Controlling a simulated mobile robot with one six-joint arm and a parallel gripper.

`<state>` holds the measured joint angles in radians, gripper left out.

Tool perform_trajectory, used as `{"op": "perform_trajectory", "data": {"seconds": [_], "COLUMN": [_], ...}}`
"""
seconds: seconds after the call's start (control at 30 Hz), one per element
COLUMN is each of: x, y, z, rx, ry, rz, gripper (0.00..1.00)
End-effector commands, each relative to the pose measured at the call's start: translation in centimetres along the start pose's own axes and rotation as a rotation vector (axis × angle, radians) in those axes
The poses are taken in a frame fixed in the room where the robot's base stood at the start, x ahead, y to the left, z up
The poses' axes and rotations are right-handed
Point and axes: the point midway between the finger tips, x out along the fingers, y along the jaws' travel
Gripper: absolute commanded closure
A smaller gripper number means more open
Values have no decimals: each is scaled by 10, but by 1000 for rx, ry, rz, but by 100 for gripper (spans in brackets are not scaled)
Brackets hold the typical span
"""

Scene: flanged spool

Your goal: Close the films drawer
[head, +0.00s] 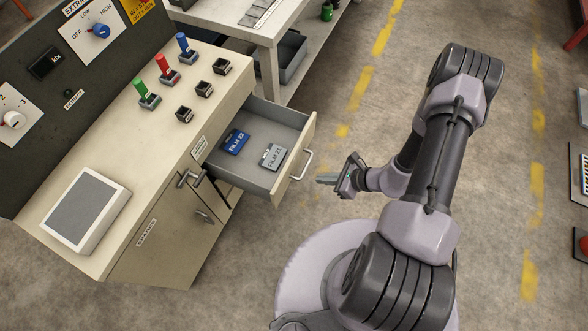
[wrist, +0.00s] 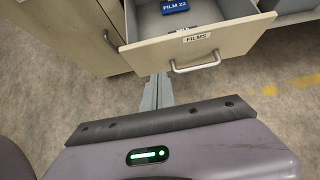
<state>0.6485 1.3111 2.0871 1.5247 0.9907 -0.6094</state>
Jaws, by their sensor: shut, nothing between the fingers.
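The films drawer (head: 286,185) stands pulled out from the beige cabinet, with a silver bar handle (head: 302,166) on its front. In the wrist view the drawer front (wrist: 236,42) carries a label reading FILMS, with its handle (wrist: 196,65) below. Inside lie a blue case marked FILM 22 (head: 235,142) and a grey case marked FILM 21 (head: 272,156). My gripper (head: 322,180) is shut and empty, just outside the drawer front, near the handle. Its fingers (wrist: 157,90) point toward the drawer's lower edge in the wrist view; I cannot tell whether they touch it.
The cabinet top (head: 150,125) holds green, red and blue levers and a tilted screen (head: 85,211). A cabinet door (head: 172,225) is beside the drawer. A white table (head: 245,22) stands behind. Bare concrete floor lies in front of the drawer.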

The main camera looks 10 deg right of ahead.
Motion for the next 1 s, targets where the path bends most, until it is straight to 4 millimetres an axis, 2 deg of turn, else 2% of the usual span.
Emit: {"op": "perform_trajectory", "data": {"seconds": [0.2, 0.43, 0.7, 1.0], "x": [49, 97, 118, 119], "y": [2, 2, 1, 1], "z": [-2, 1, 26, 29], "rx": [-5, -6, -5, -3], "ry": [0, -1, -1, -1], "rz": [6, 6, 4, 3], "gripper": [100, 100, 100, 100]}}
